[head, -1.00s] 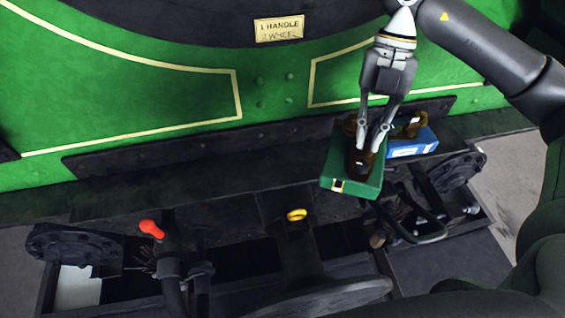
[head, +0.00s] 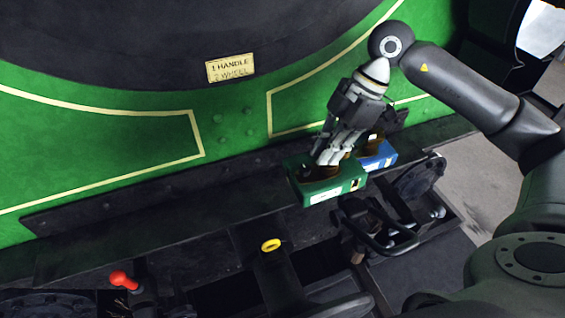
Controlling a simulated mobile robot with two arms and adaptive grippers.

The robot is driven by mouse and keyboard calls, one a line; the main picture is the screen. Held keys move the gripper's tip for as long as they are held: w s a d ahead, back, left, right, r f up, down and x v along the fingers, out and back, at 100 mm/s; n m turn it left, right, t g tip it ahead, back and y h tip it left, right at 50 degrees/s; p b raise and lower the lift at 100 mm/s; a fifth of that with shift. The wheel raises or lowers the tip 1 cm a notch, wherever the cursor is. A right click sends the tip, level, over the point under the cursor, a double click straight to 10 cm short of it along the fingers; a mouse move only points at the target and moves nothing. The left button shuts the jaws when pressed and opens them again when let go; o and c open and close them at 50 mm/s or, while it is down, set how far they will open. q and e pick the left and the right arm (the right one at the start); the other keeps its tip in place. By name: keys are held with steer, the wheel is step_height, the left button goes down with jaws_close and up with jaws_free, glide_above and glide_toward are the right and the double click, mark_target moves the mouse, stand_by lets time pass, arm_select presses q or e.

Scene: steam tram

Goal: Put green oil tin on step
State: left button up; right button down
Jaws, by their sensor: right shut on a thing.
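The green oil tin (head: 332,190) is a flat green box with a brown part on top and a pale label on its front. My right gripper (head: 327,160) is shut on the brown part at its top. The tin is at the dark step (head: 210,208) below the green tram side, just left of a blue tin (head: 379,156). I cannot tell whether its base touches the step. The fingers hide part of the brown top. My left gripper is not in view.
The blue tin stands close on the right. A red-knobbed lever (head: 124,281), a yellow ring (head: 270,245) and a black looped handle (head: 388,238) are below in front. The step's left stretch is clear. A label plate (head: 230,67) is on the tram.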

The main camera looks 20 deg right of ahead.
mark_target(299, 157)
steer(key=w, duration=0.2)
steer(key=w+a+f+p, duration=0.1)
steer(key=w+f+p, duration=0.1)
steer(key=w, duration=0.1)
steer(key=shift+w+a, duration=0.3)
steer(key=w+f+p, duration=0.1)
steer(key=f, duration=0.1)
steer(key=w+f+p, duration=0.1)
steer(key=w+f, duration=0.1)
steer(key=f, duration=0.1)
steer(key=w+a+f+p, duration=0.1)
steer(key=f, duration=0.2)
steer(key=shift+w+f, duration=0.15)
steer(key=shift+f, duration=0.45)
